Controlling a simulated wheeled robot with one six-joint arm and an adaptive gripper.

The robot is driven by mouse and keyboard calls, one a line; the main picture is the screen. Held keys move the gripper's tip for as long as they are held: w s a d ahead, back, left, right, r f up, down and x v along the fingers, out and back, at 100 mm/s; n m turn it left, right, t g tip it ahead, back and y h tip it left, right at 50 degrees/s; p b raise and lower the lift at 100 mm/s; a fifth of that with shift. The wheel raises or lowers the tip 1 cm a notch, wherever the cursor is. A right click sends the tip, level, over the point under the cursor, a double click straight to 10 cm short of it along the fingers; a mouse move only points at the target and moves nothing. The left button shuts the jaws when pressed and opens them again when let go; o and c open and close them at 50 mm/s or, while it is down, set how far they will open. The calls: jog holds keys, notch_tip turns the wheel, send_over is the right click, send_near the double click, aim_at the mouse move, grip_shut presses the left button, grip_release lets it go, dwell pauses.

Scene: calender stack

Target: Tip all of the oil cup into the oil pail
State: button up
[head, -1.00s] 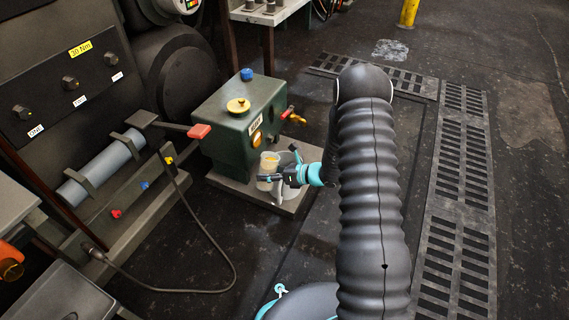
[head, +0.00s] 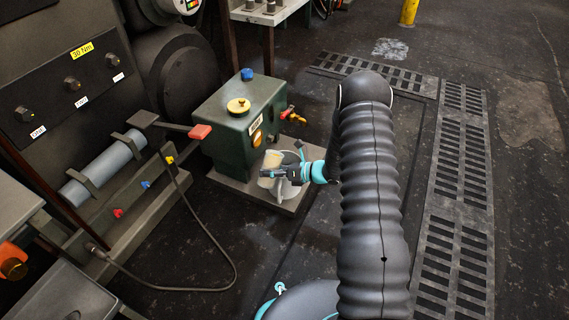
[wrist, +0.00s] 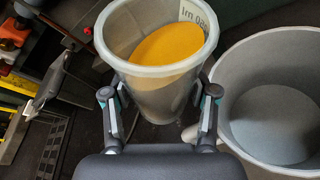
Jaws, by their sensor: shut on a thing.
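The oil cup (wrist: 150,100) is a translucent beaker with printed marks, seen in the wrist view. Yellow oil (wrist: 165,43) lies in it, its surface slanted against the rim. My gripper (wrist: 160,93) is shut on the cup, with one finger on each side. The cup is tilted and also shows in the head view (head: 272,158). The oil pail (wrist: 228,90) is a wide grey open vessel right beside the cup in the wrist view. The part of its inside that shows looks bare. In the head view the pail (head: 288,193) is partly hidden by my gripper. No falling stream shows.
A green tank (head: 225,118) with a yellow cap and a red-handled tap stands just behind the pail, on a low grey plinth (head: 236,184). A machine with a red-ended lever (head: 200,132) is at left. Open floor and grates lie right.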

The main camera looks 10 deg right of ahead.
jog(key=shift+w+d+r+m, duration=0.15)
jog(key=shift+r+m, duration=0.1)
jog(key=shift+m, duration=0.05)
jog(key=shift+f+m+y, duration=0.3)
jog(key=shift+m+y, duration=0.3)
jog(key=shift+m, duration=0.1)
dwell(0.7)
jog(key=shift+r+m+y+p, duration=0.3)
jog(key=shift+r+m+p, duration=0.25)
jog(key=shift+m+p, duration=0.1)
dwell(0.6)
jog(key=shift+f+m+g+y, duration=0.3)
jog(key=shift+m+y, duration=0.1)
jog(key=shift+m, duration=0.25)
dwell(0.7)
jog(key=shift+r+m+y, duration=0.3)
jog(key=shift+r+m, duration=0.3)
jog(key=shift+m, duration=0.2)
dwell(0.6)
jog(key=shift+w+d+f+m+y+b, duration=0.3)
jog(key=shift+w+d+m, duration=0.1)
jog(key=shift+m, duration=0.4)
dwell(0.8)
jog(key=shift+r+m, duration=0.3)
jog(key=shift+m, duration=0.1)
dwell(0.3)
